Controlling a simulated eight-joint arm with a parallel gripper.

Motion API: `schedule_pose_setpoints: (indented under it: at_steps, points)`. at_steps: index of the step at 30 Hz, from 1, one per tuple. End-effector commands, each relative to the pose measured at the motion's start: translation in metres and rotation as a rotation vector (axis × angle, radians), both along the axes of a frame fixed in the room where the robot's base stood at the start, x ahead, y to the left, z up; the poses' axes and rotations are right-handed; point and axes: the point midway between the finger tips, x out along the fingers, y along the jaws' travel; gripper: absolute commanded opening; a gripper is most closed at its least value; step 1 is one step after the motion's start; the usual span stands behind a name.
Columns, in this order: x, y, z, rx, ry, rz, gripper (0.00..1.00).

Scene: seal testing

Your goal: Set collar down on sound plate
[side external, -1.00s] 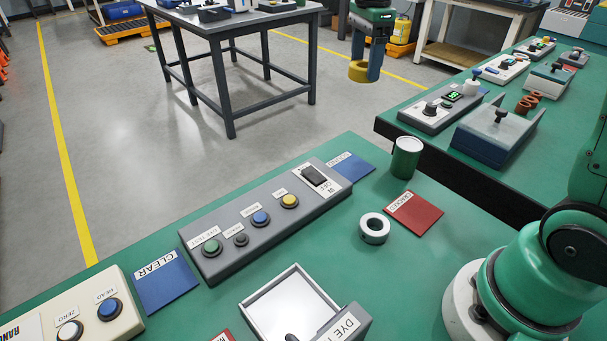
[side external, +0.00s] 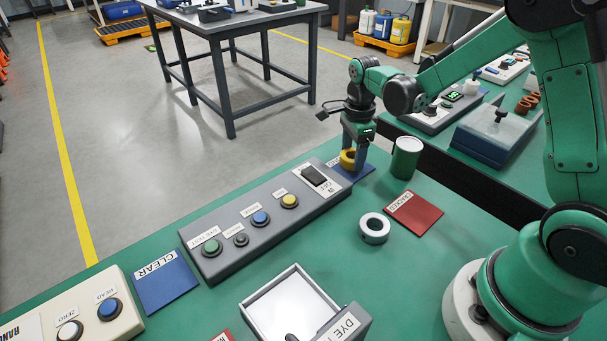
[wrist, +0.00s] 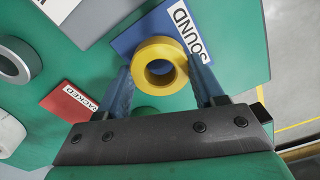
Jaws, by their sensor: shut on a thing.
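The yellow collar (side external: 347,158) is a thick ring, held between the fingers of my gripper (side external: 354,148). In the wrist view the collar (wrist: 158,65) sits between the two blue-grey fingertips of my gripper (wrist: 160,72), its hole facing the camera. The blue sound plate (side external: 356,174) lies at the far end of the grey button panel. In the wrist view the sound plate (wrist: 127,43) is behind the collar, its white SOUND label to the right of the ring. The collar overlaps the plate in both views; I cannot tell whether it touches.
A green can (side external: 406,158) stands right of the plate. The grey button panel (side external: 262,222) adjoins the plate on the left. A white-grey ring (side external: 374,229) lies beside the red cracked plate (side external: 414,212). A blue clear plate (side external: 166,282) lies at the left.

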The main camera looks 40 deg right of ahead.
Motion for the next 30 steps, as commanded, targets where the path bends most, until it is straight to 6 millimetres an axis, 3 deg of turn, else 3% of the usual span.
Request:
schedule_pose_setpoints:
  at_steps: [3, 14, 15, 17, 30]
  points:
    - [-0.0002, 0.0001, -0.0093, 0.000, 0.000, 0.000, 0.00]
    - [-0.0002, 0.0001, -0.0129, 0.000, 0.000, 0.000, 0.00]
    - [-0.0003, 0.0001, -0.0124, 0.000, 0.000, 0.000, 0.73]
    - [-0.0003, 0.0001, -0.0123, 0.000, 0.000, 0.000, 0.90]
    - [-0.0003, 0.0001, -0.0042, 0.000, 0.000, 0.000, 0.93]
